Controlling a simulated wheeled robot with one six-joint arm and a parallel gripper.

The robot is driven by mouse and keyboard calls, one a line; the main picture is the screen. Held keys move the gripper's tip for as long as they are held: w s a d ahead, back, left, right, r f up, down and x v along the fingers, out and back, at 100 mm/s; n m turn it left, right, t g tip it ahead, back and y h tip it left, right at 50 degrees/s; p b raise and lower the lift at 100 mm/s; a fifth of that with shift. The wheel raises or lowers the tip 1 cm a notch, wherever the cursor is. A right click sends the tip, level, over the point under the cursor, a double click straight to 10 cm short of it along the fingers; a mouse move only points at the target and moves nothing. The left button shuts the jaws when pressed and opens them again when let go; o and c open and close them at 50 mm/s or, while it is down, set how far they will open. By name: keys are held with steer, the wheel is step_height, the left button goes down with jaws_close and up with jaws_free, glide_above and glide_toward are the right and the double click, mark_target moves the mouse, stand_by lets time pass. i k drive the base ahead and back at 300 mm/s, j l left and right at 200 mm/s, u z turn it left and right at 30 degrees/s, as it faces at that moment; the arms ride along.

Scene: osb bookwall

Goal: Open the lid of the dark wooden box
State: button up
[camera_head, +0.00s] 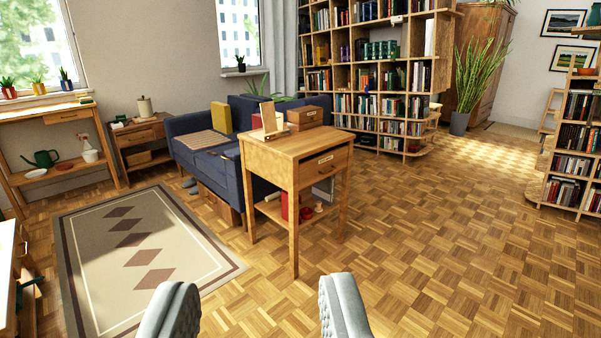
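A brown wooden box (305,116), the darkest box on the small wooden table (290,145), sits near the table's back edge. Its lid looks shut. My gripper (257,308) shows as two grey fingers at the bottom edge of the view. They are wide apart with nothing between them. The gripper is well short of the table and box, with floor between them.
Light wooden pieces (268,116) stand left of the box. The table has a labelled drawer and a lower shelf with a red item. A blue sofa (215,165) stands close behind it. A rug (140,250) lies left; the parquet floor (430,250) at right is clear.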

mark_target(302, 115)
steer(key=i+l+z, duration=0.15)
steer(key=i, duration=0.85)
steer(key=i+l+z, duration=0.15)
steer(key=i, duration=0.85)
steer(key=i+l+u, duration=0.45)
steer(key=i, duration=0.25)
steer(key=i+l+u, duration=0.5)
steer(key=i, duration=0.15)
